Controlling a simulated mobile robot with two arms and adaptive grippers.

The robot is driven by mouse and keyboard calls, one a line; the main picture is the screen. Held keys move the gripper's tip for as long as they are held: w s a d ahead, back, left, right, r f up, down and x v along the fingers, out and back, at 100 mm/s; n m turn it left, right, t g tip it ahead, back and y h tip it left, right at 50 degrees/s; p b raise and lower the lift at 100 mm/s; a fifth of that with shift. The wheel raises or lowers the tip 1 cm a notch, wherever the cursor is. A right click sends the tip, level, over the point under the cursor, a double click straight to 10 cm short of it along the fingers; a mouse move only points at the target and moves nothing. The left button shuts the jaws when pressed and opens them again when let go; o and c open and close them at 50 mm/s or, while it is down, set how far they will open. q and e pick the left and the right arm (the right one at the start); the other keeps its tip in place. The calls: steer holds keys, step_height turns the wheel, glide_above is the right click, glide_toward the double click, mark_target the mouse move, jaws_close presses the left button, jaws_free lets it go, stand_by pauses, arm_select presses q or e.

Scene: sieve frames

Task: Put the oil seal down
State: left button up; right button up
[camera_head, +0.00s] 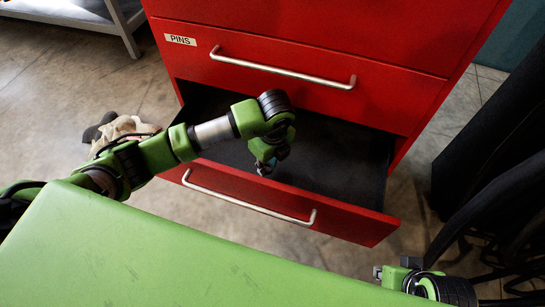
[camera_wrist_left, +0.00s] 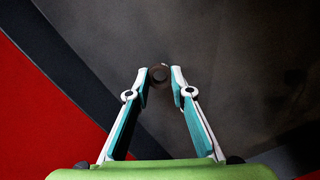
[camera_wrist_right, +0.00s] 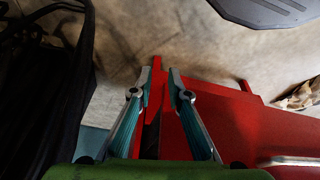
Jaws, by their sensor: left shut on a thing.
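My left gripper (camera_head: 265,168) reaches down into the open lower drawer (camera_head: 338,160) of the red cabinet. In the left wrist view its fingertips (camera_wrist_left: 160,75) are shut on the oil seal (camera_wrist_left: 160,72), a small dark ring with a brownish middle. The drawer's dark floor (camera_wrist_left: 240,80) lies below it; I cannot tell how far. In the head view the seal is too small or hidden to make out. My right gripper (camera_wrist_right: 160,80) has its fingers apart with nothing between them, outside the drawer; it shows partly in the head view (camera_head: 380,272).
The drawer front (camera_head: 345,218) with its handle (camera_head: 245,206) stands between the drawer and the green surface (camera_head: 150,260). A closed drawer labelled PINS (camera_head: 180,40) is above. Gloves (camera_head: 120,128) lie on the floor at left. Dark furniture (camera_head: 490,140) stands at right.

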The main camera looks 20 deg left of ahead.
arm_select(q)
steer(key=shift+w+f, duration=0.15)
steer(key=shift+f, duration=0.15)
steer(key=w+b, duration=0.1)
steer(key=w, duration=0.2)
steer(key=shift+w+d, duration=0.15)
steer(key=shift+w, duration=0.25)
steer(key=shift+f, duration=0.6)
steer(key=shift+f, duration=0.1)
steer(key=o, duration=0.9)
